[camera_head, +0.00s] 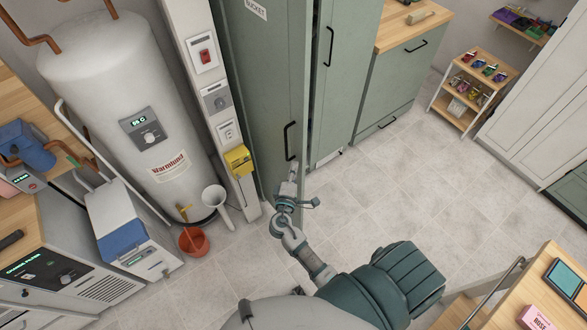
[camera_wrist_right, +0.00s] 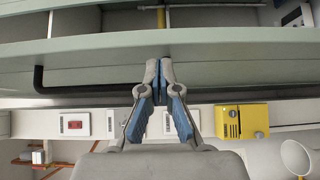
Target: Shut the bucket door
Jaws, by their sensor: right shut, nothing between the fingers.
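The bucket door (camera_head: 262,90) is a tall grey-green panel with a "BUCKET" label at its top and a black bar handle (camera_head: 289,141). It looks ajar, with a dark gap along its right edge. My right gripper (camera_head: 292,172) is low at the door's free edge, just below the handle. In the right wrist view the gripper (camera_wrist_right: 166,61) is shut and empty, its tips at or touching the green door edge (camera_wrist_right: 250,42); I cannot tell contact for certain. The handle (camera_wrist_right: 80,90) runs behind and left of the fingers. My left gripper is not in view.
A yellow box (camera_head: 238,160) hangs on the white post. Another green door (camera_head: 345,80) is to the right. Tiled floor (camera_head: 400,180) is clear to the right.

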